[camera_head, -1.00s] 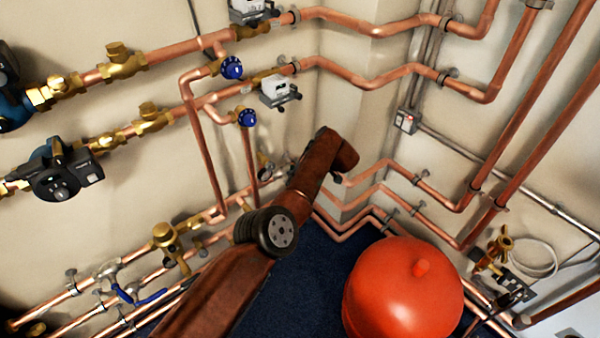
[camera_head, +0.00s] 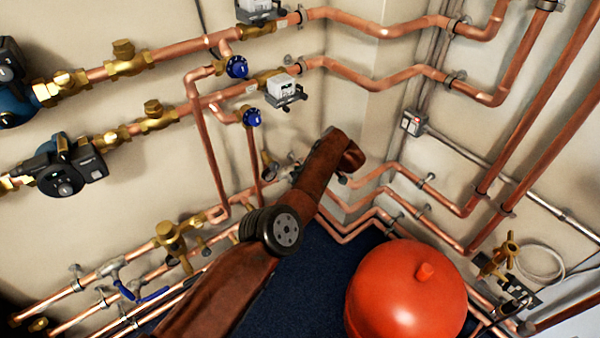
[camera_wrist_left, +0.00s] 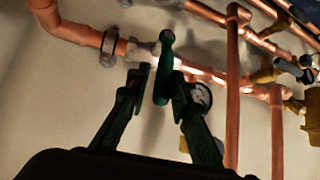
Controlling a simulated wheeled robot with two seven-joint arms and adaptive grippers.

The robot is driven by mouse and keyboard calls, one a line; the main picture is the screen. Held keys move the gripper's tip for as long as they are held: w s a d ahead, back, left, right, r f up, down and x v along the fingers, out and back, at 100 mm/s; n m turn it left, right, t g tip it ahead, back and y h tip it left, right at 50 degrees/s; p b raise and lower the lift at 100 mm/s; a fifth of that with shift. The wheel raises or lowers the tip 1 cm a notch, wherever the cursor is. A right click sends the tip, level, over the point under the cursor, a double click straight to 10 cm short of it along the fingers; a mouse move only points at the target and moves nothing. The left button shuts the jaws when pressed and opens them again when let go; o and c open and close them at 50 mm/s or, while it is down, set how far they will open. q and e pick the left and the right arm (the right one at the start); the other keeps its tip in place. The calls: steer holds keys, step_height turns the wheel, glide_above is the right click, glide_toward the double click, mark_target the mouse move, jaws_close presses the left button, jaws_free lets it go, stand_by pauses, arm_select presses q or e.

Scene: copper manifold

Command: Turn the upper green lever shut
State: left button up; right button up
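A green lever (camera_wrist_left: 165,62) stands in the left wrist view, on a grey valve body (camera_wrist_left: 143,50) set in a copper pipe run. My left gripper (camera_wrist_left: 157,84) is open, its two dark fingers on either side of the lever. The lever's lower end lies between the fingertips; I cannot tell whether either finger touches it. In the head view my brown left arm bends toward the back wall near the corner. It hides the gripper and the green lever there. My right gripper is in no view.
A round gauge (camera_wrist_left: 200,94) sits close to the right finger. A vertical copper pipe (camera_wrist_left: 232,90) stands further right. A red tank (camera_head: 405,295) stands on the dark floor right of my arm. A blue-handled valve (camera_head: 140,292) is at lower left.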

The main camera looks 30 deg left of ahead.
arm_select(q)
steer(key=o, duration=0.3)
steer(key=shift+o, duration=0.2)
steer(key=v, duration=0.7)
steer(key=shift+d+r, duration=0.2)
